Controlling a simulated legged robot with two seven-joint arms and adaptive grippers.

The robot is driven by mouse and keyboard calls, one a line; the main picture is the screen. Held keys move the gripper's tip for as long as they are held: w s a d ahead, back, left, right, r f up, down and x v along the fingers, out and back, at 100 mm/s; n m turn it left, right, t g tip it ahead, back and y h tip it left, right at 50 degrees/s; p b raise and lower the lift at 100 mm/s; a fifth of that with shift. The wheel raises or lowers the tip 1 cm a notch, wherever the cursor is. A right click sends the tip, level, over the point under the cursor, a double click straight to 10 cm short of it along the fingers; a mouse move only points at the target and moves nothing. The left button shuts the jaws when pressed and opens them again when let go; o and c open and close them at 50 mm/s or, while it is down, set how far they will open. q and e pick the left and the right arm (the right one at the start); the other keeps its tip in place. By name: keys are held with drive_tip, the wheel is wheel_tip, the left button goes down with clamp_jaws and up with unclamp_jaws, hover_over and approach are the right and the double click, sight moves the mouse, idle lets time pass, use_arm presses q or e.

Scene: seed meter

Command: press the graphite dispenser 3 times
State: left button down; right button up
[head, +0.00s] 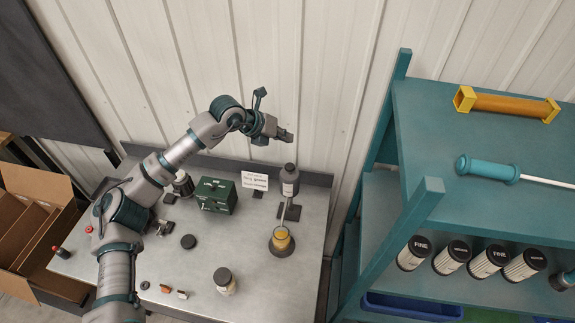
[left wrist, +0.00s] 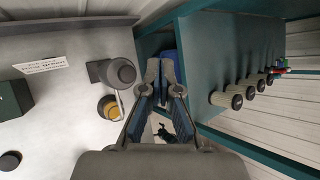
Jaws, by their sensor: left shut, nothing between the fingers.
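The graphite dispenser (head: 289,182) is a dark grey bottle with a pale label band and stands upright near the back of the metal bench. A jar with yellow contents (head: 281,240) stands in front of it, below a thin light spout. My left gripper (head: 287,136) is shut and empty, held above and behind the dispenser, apart from it. In the left wrist view, the dispenser's round top (left wrist: 122,72) is left of the gripper fingers (left wrist: 160,68), with the yellow jar (left wrist: 108,107) below it. My right gripper is in neither view.
A dark green box (head: 213,196) and a white sign (head: 255,180) stand left of the dispenser. A lidded jar (head: 224,281) is near the bench front. A teal shelf (head: 440,140) rises to the right. The corrugated wall (head: 320,60) is close behind the gripper.

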use_arm(q)
drive_tip(key=b, duration=0.2)
hover_over(288, 166)
drive_tip(key=f, duration=0.5)
drive_tip(key=shift+d+f, duration=0.2)
drive_tip(key=shift+d, duration=0.05)
drive_tip(key=f+b, duration=0.2)
drive_tip(key=f, duration=0.1)
drive_tip(key=shift+a, duration=0.3)
drive_tip(key=shift+a+f+b, duration=0.15)
drive_tip(key=shift+f+b, duration=0.1)
drive_tip(key=shift+b, duration=0.05)
drive_tip(key=shift+r, duration=0.1)
drive_tip(key=shift+d, duration=0.2)
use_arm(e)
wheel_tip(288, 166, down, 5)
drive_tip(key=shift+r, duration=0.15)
use_arm(q)
drive_tip(key=shift+d, duration=0.1)
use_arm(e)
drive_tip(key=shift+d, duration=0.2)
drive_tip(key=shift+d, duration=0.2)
